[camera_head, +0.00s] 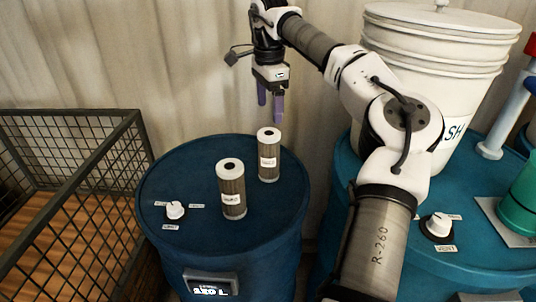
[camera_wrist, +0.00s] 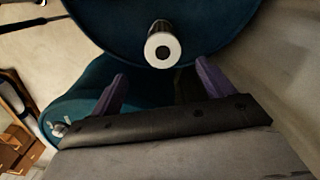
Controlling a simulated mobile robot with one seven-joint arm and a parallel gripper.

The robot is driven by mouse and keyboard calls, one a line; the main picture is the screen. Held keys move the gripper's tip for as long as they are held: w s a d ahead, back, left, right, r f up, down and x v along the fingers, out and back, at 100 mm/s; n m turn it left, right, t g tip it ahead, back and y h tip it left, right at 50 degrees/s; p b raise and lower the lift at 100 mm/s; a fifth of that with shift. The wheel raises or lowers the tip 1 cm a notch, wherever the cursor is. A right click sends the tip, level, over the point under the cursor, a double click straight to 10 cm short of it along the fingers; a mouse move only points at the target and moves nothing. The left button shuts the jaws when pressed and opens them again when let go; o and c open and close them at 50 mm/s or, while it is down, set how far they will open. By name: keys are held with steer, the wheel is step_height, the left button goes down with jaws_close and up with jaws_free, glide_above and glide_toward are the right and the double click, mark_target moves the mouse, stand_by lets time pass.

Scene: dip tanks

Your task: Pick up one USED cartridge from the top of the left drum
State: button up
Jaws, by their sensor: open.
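Two pleated cartridges with white ring tops stand upright on the blue left drum (camera_head: 190,245) in the head view. The front cartridge (camera_head: 232,190) is near the middle. The rear cartridge (camera_head: 268,156) is behind it to the right. Each has a small white label, too small to read. My gripper (camera_head: 271,109) is open and empty, its purple fingers pointing down just above the rear cartridge. In the wrist view, one cartridge (camera_wrist: 162,48) shows end-on beyond and between the fingertips of my gripper (camera_wrist: 162,69), clear of both fingers.
A wire-mesh crate (camera_head: 140,135) stands left of the drum. A white knob (camera_head: 175,210) sits at the drum's left. On the right drum (camera_head: 470,260) are a white bucket (camera_head: 430,50), another knob (camera_head: 438,225) and a green cylinder (camera_head: 525,205). A curtain hangs behind.

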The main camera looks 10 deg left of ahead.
mark_target(269, 133)
step_height(269, 133, down, 6)
steer(key=shift+f+p, duration=0.2)
steer(key=shift+p, duration=0.1)
steer(key=shift+w+a+f+p, duration=0.1)
steer(key=shift+f+p, duration=0.4)
steer(key=shift+f, duration=0.85)
steer(key=shift+w+f+p, duration=0.1)
steer(key=shift+f+p, duration=0.35)
steer(key=shift+f, duration=0.85)
steer(key=c, duration=1.1)
steer(key=shift+c, duration=0.8)
steer(key=shift+r, duration=0.15)
